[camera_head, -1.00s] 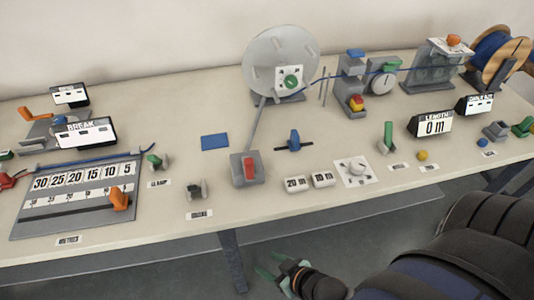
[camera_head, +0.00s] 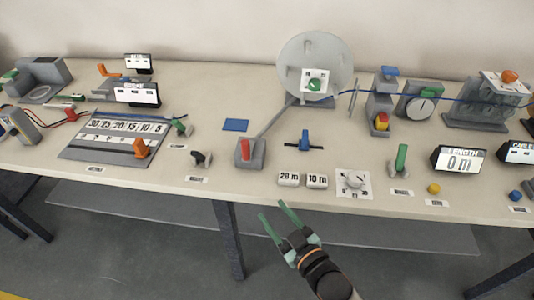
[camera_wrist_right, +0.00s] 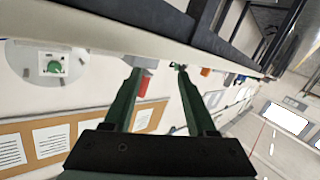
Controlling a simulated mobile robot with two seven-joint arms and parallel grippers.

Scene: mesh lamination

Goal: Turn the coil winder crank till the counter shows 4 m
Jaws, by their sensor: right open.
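The coil winder is a grey disc (camera_head: 343,60) with a green knob (camera_head: 315,85) on a white square plate at the back of the bench; it also shows in the right wrist view (camera_wrist_right: 20,55). A grey block with an upright green handle (camera_head: 401,157) stands at the front right; I cannot tell which part is the crank. The length counter (camera_head: 460,161) reads 0 m. My right gripper (camera_head: 272,208) is open and empty at the bench's front edge, apart from these things. Its two green fingers are spread in the right wrist view (camera_wrist_right: 157,70). My left gripper is out of view.
A grey base with a red lever (camera_head: 246,151) stands beyond my right gripper. The 20 m (camera_head: 288,179) and 10 m (camera_head: 317,181) blocks and a white dial plate (camera_head: 355,184) lie near the front edge. A blue cable (camera_head: 450,97) runs along the back right.

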